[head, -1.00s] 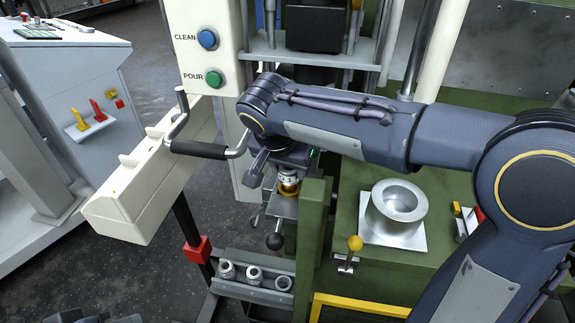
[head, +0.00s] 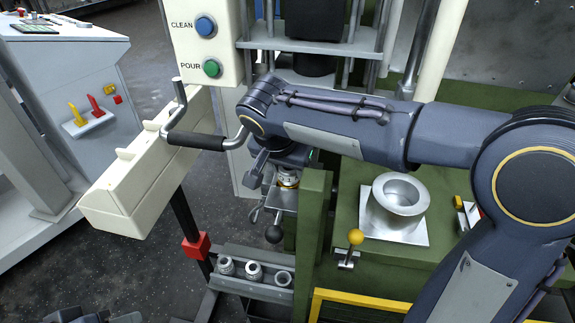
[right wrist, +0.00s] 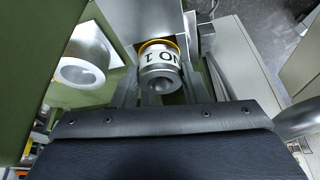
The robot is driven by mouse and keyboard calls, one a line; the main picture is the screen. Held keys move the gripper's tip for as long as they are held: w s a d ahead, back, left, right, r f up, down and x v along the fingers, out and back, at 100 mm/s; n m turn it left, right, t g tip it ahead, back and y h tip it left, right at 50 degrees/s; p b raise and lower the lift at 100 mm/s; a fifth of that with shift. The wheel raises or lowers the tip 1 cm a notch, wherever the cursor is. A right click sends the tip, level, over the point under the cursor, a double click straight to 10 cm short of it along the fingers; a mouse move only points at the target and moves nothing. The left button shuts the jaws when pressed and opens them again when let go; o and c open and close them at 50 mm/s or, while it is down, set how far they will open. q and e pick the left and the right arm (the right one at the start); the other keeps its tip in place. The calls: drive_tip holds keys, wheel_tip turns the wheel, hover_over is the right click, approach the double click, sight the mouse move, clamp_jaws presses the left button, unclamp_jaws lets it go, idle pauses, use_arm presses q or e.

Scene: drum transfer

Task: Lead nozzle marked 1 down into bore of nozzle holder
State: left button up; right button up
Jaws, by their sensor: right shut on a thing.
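The nozzle marked 1 (right wrist: 161,70) is a silver ribbed cylinder with a white band that reads NO 1, upside down in the right wrist view. It also shows in the head view (head: 288,179), upright under my right wrist. My right gripper (right wrist: 160,82) is shut on it, with a finger on each side.
A green upright plate (head: 311,220) stands close right of the holder. A rack (head: 250,287) with several nozzle places lies below, holding silver nozzles. A crank handle (head: 197,141) is near my wrist on the left. A silver cup (head: 398,205) stands on the green bench.

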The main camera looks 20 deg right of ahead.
sight(282, 192)
idle(0.3)
drive_tip(key=o, duration=1.1)
drive_tip(key=v, duration=0.7)
drive_tip(key=shift+s+a+r, duration=0.15)
drive_tip(key=shift+r, duration=0.15)
